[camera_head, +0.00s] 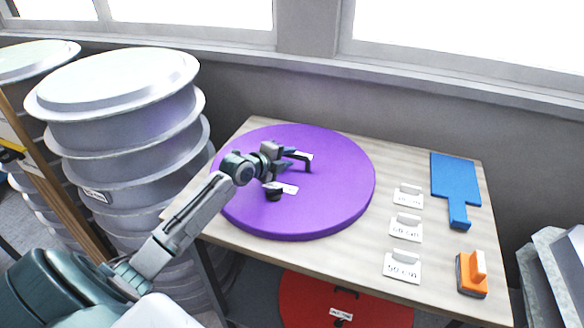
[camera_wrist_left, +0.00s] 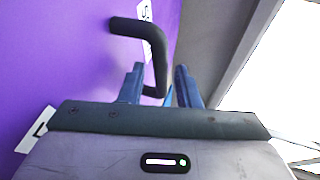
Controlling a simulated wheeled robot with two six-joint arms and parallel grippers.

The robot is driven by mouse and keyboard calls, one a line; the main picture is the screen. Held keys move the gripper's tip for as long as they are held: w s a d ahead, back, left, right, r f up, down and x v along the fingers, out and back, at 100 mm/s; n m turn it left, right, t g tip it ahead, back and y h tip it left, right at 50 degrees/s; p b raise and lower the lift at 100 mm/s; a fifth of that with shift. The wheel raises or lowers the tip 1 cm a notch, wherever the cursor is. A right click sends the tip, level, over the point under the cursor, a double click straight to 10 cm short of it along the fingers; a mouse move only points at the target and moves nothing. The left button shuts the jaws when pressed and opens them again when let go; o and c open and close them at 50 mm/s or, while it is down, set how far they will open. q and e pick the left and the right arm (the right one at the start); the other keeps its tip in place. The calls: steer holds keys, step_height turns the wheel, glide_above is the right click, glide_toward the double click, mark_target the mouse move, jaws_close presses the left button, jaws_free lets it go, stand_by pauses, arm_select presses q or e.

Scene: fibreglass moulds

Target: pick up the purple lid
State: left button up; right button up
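The purple lid (camera_head: 335,195) is a large round disc lying flat on the wooden table. A black bar handle (camera_head: 302,157) stands on its top, and it shows large in the left wrist view (camera_wrist_left: 152,45). My left gripper (camera_head: 287,163) is low over the lid at this handle. In the left wrist view its two blue fingers (camera_wrist_left: 160,85) are apart, with part of the handle showing in the gap. I cannot tell whether they touch it. My right gripper is in neither view.
Stacked grey moulds (camera_head: 125,130) stand close on the left. Small label stands (camera_head: 405,230), a blue paddle (camera_head: 455,180) and an orange-handled tool (camera_head: 472,275) occupy the table's right. A red disc (camera_head: 380,312) lies below.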

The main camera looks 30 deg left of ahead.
arm_select(q)
jaws_close()
stand_by(1.1)
